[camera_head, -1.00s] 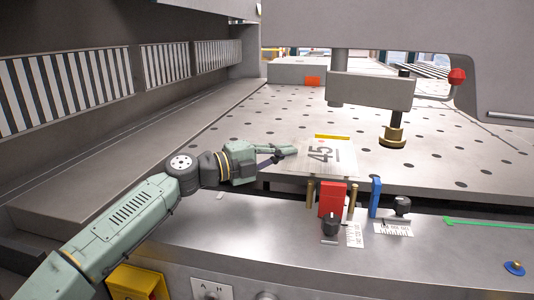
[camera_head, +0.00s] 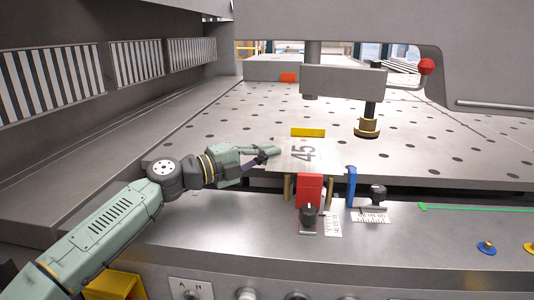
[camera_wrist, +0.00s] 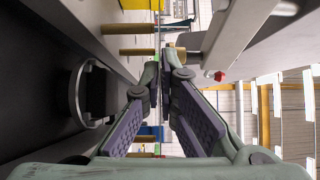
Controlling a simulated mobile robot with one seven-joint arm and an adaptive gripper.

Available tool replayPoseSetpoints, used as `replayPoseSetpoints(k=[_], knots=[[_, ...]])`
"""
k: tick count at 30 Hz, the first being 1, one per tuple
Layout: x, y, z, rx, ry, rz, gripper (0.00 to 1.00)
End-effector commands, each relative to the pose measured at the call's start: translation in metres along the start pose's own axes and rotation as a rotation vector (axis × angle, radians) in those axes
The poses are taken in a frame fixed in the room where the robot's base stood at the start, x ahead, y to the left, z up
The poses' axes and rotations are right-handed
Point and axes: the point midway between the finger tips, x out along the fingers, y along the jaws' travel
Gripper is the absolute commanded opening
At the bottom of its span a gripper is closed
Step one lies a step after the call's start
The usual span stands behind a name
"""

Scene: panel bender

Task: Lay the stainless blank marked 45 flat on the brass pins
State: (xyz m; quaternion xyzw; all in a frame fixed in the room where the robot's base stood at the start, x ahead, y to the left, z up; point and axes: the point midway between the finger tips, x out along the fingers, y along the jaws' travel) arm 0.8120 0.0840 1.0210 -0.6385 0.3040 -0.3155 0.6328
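The stainless blank marked 45 (camera_head: 322,158) is a thin, roughly level square plate, its number facing up. My gripper (camera_head: 270,154) is at its left edge, one finger above and one below, shut on it. In the wrist view the fingertips (camera_wrist: 161,72) nearly meet, and the blank is nearly edge-on, hard to make out. Brass pins (camera_head: 330,190) stand upright under the blank's front part, with another brass pin (camera_head: 287,187) to the left. In the wrist view the brass pins (camera_wrist: 130,53) end close to the blank's level; I cannot tell whether they touch.
A red block (camera_head: 310,188) and a blue upright (camera_head: 351,186) stand at the front near the pins. A yellow bar (camera_head: 308,132) lies behind the blank. A clamp with a brass foot (camera_head: 367,127) hangs at the right. The perforated bed (camera_head: 230,115) is clear at the back.

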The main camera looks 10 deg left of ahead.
Motion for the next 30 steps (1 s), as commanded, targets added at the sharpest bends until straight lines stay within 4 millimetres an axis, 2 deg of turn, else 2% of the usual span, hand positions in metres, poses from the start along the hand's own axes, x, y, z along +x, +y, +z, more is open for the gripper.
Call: replayPoseSetpoints(k=[11, 23, 30], knots=[[-0.0002, 0.006, 0.0, 0.0, 0.0, -0.001, 0.0], [-0.0001, 0.0056, 0.0, 0.0, 0.0, 0.0, 0.28], [-0.0001, 0.0063, 0.0, 0.0, 0.0, 0.001, 0.28]])
